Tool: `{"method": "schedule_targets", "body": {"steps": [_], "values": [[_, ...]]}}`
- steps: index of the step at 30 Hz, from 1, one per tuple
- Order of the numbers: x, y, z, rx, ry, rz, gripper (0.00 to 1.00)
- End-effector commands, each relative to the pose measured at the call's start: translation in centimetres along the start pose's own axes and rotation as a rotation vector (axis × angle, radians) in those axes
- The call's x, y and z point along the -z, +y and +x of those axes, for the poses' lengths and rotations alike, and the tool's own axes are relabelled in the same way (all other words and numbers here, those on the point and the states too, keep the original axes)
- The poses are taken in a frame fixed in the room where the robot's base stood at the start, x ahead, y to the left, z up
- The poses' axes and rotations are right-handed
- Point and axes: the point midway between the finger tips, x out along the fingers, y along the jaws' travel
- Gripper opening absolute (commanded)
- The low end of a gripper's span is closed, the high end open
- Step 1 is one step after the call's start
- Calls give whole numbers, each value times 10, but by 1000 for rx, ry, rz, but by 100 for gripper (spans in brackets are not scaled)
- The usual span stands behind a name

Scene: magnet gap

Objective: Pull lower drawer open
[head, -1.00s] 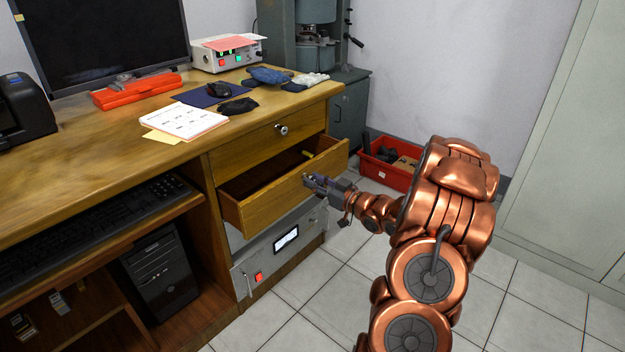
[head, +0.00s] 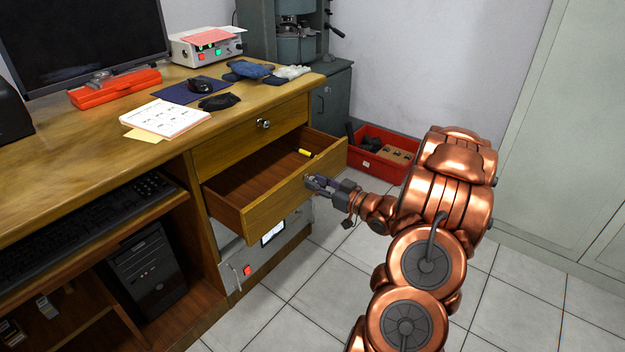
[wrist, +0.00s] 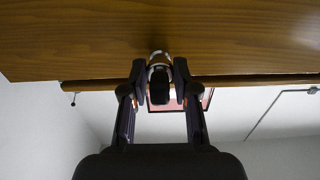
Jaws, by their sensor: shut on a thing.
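The lower drawer (head: 262,210) of the wooden desk is pulled well out, and its inside shows. A small yellow object (head: 305,152) lies in it near the far side. My gripper (head: 312,182) is at the drawer's front, shut on the knob. In the wrist view, the two fingers of my gripper (wrist: 160,75) close around the round metal knob (wrist: 159,57) on the wooden front. The knob is mostly hidden by my fingers in the head view. The upper drawer (head: 250,135) above is shut, with its own knob (head: 263,124) free.
A grey unit (head: 265,250) with a red button is under the open drawer. A red bin (head: 383,150) stands on the floor behind my arm. The desktop holds a notepad (head: 165,117) and a red case (head: 115,88). Tiled floor (head: 300,310) in front is clear.

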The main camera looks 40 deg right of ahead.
Motion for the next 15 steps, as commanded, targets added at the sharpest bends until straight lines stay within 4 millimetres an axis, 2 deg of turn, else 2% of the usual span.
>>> {"method": "schedule_targets", "body": {"steps": [6, 15], "values": [[1, 1, -11, -4, 2, 1, 0], [1, 1, -11, -3, 2, 0, 0]]}}
